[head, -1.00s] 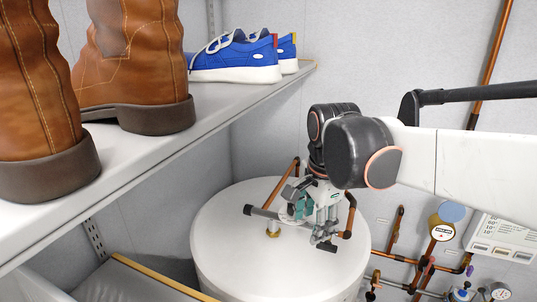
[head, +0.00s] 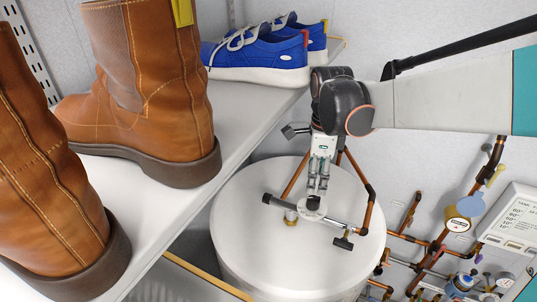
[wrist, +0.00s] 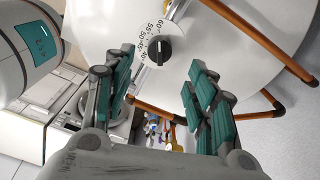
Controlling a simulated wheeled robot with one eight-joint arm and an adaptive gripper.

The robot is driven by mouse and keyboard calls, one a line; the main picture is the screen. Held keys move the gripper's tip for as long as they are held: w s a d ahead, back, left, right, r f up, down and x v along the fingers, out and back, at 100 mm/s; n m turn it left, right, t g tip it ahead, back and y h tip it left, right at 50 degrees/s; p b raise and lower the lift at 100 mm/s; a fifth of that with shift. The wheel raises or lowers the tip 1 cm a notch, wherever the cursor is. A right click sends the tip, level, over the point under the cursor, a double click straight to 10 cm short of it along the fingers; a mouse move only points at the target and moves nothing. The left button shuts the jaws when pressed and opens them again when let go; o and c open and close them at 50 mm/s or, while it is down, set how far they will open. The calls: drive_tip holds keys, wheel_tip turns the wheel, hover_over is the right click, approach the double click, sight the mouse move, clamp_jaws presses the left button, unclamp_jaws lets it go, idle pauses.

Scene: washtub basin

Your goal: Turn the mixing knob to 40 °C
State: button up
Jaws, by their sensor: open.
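The mixing knob (wrist: 160,48) is a small black knob in the middle of a round white dial (wrist: 171,28) in the wrist view. Numbers run along the dial's left side, from 60° at the top down to about 40. I cannot tell which number the knob marks. In the head view the dial (head: 313,213) sits on a mixing valve on top of the white tank, with the knob mostly hidden by my fingers. My gripper (head: 315,188) points down just over it. In the wrist view my gripper (wrist: 160,60) is open, its teal-padded fingers apart on either side of the knob.
Copper pipes (head: 369,205) rise around the valve on the white tank (head: 240,225). A shelf (head: 225,110) with brown boots (head: 150,90) and blue shoes (head: 262,52) stands to the left. More pipework, gauges and a white panel (head: 512,225) are at the right.

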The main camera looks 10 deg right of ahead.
sight(314, 198)
wheel_tip(314, 198, down, 8)
drive_tip(key=shift+r, duration=0.15)
idle(0.3)
drive_tip(key=c, duration=1.1)
